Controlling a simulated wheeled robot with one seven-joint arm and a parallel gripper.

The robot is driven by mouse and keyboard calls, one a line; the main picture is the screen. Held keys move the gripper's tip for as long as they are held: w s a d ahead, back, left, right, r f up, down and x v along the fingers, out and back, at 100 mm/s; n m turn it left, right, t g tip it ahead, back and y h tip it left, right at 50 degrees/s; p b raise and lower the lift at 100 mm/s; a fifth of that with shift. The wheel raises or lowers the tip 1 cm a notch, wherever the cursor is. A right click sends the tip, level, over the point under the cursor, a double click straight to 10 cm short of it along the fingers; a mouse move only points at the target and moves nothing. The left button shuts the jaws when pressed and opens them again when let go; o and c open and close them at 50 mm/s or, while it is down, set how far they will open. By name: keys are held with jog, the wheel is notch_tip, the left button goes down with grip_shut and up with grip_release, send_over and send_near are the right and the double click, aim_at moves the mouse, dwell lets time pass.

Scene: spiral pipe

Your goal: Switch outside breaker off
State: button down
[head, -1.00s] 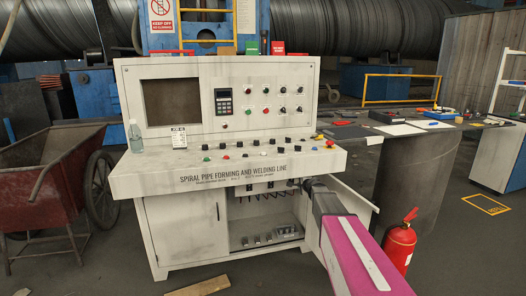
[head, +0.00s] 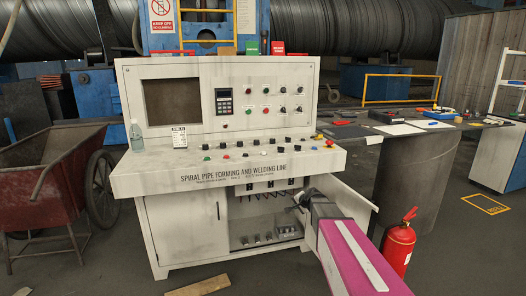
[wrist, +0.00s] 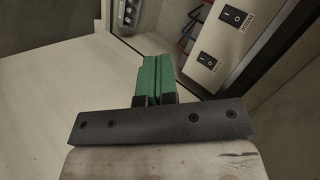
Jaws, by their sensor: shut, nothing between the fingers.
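The open cabinet under the control desk holds a white breaker panel (head: 271,185) with several dark switches. In the wrist view, a black rocker switch (wrist: 232,15) sits at the upper right and another (wrist: 207,60) sits lower on the same panel. Each has a small label that I cannot read for certain, so I cannot tell which is the outside breaker. My gripper (wrist: 152,60) has green fingers pressed together and empty. Its tips are left of the lower switch in the picture and appear apart from it. In the head view, my gripper (head: 300,197) is at the cabinet opening.
The open right cabinet door (head: 345,205) stands beside my arm. Coloured wires (wrist: 183,45) run behind the panel. Small devices (head: 272,237) sit on the cabinet floor. A red fire extinguisher (head: 399,243) stands to the right, and a wooden board (head: 198,287) lies on the floor in front.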

jog(key=s+d+f+n+g+h, duration=0.1)
jog(key=s+n+g, duration=0.3)
jog(key=s, duration=1.1)
jog(key=s+d+f+n+g+h, duration=0.1)
jog(key=s+f+n+g+h, duration=0.1)
jog(key=s, duration=1.4)
jog(key=n+g+h, duration=0.1)
jog(key=n+g, duration=0.1)
jog(key=n, duration=0.1)
jog(key=shift+s+f+g, duration=0.3)
jog(key=shift+f, duration=0.1)
